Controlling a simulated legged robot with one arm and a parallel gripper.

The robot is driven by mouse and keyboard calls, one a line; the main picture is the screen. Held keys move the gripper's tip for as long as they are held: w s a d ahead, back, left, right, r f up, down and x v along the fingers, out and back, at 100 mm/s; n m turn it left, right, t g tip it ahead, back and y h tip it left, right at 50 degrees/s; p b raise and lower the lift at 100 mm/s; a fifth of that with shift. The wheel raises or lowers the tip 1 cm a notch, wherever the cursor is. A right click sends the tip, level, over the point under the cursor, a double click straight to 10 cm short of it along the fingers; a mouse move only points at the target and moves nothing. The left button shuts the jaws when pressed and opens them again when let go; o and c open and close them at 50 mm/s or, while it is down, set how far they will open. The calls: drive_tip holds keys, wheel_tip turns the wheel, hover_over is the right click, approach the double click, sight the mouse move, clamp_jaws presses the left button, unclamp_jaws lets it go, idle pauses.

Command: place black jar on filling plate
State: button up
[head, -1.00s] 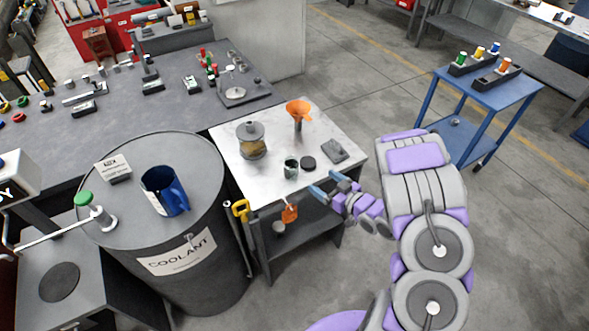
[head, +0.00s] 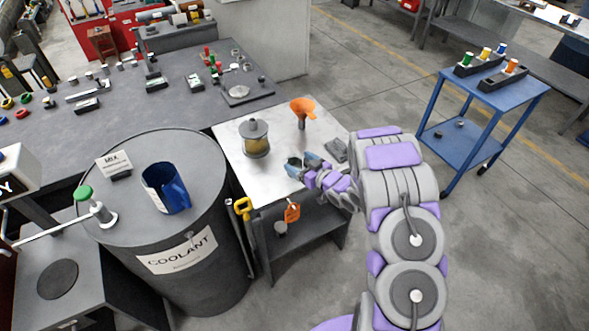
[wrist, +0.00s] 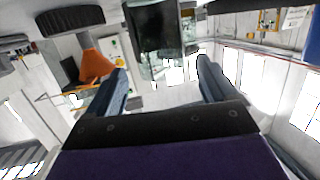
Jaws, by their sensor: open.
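The small black jar (head: 292,164) stands on the light metal side table, partly covered by my gripper in the head view. In the wrist view the dark, glossy jar (wrist: 153,28) is upright in the picture, ahead of the gap between the fingers. My gripper (head: 308,168) is open, its blue fingers pointing at the jar from the right. I cannot tell whether the fingertips are beside it or short of it. A dark round plate (head: 58,279), which looks like the filling plate, lies on a low grey stand at lower left, below the green-knobbed tap.
The coolant barrel (head: 140,235) stands between table and stand, with a blue jug (head: 166,188) on top.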

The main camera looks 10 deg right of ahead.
sight(291, 157)
drive_tip(key=x, duration=0.3)
drive_tip(key=shift+a, duration=0.15)
drive_tip(key=c, duration=1.2)
drive_tip(key=shift+r, duration=0.1)
